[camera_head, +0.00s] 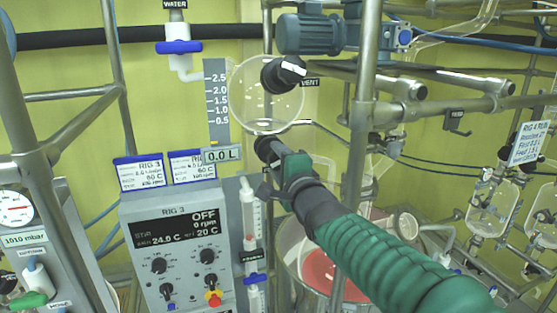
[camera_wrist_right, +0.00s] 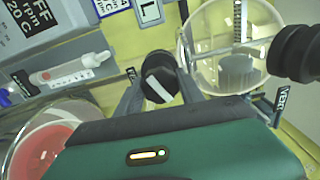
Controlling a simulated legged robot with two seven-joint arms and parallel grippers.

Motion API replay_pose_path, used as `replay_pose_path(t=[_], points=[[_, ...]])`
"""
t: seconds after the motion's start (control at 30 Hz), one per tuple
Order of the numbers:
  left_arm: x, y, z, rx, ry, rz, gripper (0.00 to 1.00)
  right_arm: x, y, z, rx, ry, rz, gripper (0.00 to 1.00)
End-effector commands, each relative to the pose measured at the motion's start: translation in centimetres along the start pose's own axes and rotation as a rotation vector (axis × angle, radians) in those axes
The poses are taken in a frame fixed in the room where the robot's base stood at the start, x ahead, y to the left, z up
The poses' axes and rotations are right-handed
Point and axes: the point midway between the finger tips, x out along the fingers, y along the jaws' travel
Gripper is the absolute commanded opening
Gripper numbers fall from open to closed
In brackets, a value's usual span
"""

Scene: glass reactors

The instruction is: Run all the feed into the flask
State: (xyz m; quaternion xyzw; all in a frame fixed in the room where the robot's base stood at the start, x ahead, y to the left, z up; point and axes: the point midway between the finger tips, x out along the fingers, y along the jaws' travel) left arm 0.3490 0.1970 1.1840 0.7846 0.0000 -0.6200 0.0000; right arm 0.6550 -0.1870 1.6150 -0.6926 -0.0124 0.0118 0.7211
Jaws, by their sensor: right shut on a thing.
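The round glass feed vessel (camera_head: 262,100) hangs at the upper middle beside a grey scale, and looks clear and empty apart from small droplets. The small display (camera_head: 221,156) below the scale reads 0.0 L. My right gripper (camera_head: 268,160) is shut on the black feed valve knob (camera_wrist_right: 160,77) under the vessel. The knob's white stripe runs slantwise in the right wrist view. The flask (camera_head: 291,262) with red liquid (camera_head: 334,272) stands below, partly hidden by my right arm; it also shows in the right wrist view (camera_wrist_right: 45,140). My left gripper is out of view.
The black vent knob (camera_head: 283,73) is just above my right gripper. A steel post (camera_head: 361,110) rises close beside my arm. The RIG 3 control box (camera_head: 178,250) reads OFF, 0 rpm. A blue-handled water valve (camera_head: 179,47) is at upper left.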

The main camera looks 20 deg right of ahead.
Motion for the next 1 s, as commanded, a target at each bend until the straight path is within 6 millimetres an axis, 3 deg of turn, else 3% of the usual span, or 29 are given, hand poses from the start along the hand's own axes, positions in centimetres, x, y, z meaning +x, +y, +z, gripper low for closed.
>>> replay_pose_path(t=[0.5, 1.0], points=[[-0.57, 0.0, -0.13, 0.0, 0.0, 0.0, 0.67, -0.01, -0.57, -0.01, 0.327, -0.002, -0.01, 0.04], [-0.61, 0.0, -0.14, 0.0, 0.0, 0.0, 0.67, -0.01, -0.5, -0.01, 0.38, -0.002, -0.009, 0.04]])
